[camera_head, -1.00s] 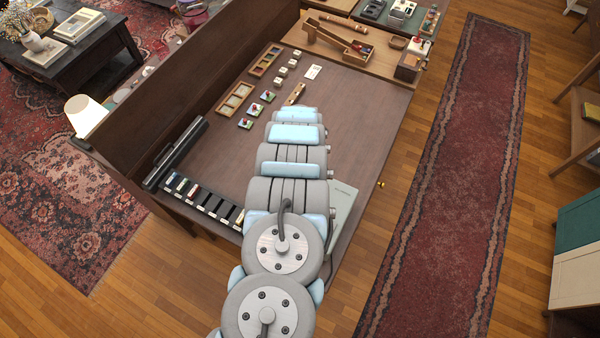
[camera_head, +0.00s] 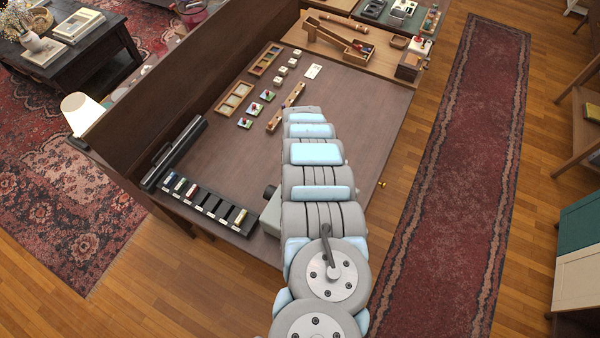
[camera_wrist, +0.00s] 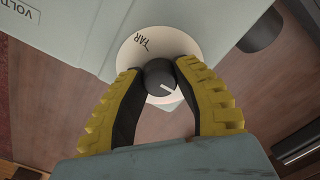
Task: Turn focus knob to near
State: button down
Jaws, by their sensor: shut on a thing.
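The focus knob (camera_wrist: 160,82) is a small dark round knob with a white pointer line towards the lower right in the wrist view. It sits on a cream dial (camera_wrist: 160,45) whose letters at upper left seem to read FAR; no other dial label shows. The dial is on a grey-green device (camera_wrist: 85,30) with VOLT lettering partly cut off. My gripper (camera_wrist: 158,72) has its two yellow-and-black fingers closed around the knob from both sides. In the head view the device (camera_head: 273,213) is mostly behind my arm, and the gripper is hidden there.
A dark slotted rack (camera_head: 210,207) and a long black case (camera_head: 175,152) lie left of the device on the brown desk (camera_head: 235,150). Small wooden trays (camera_head: 235,98) and blocks stand farther back. A dark cylinder (camera_wrist: 262,30) projects from the device.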

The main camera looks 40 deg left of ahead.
jog(key=n+b, duration=0.1)
jog(key=n, duration=0.5)
jog(key=shift+b, duration=0.4)
dwell(0.3)
jog(key=c, duration=0.7)
grip_release()
notch_tip(320, 180, up, 12)
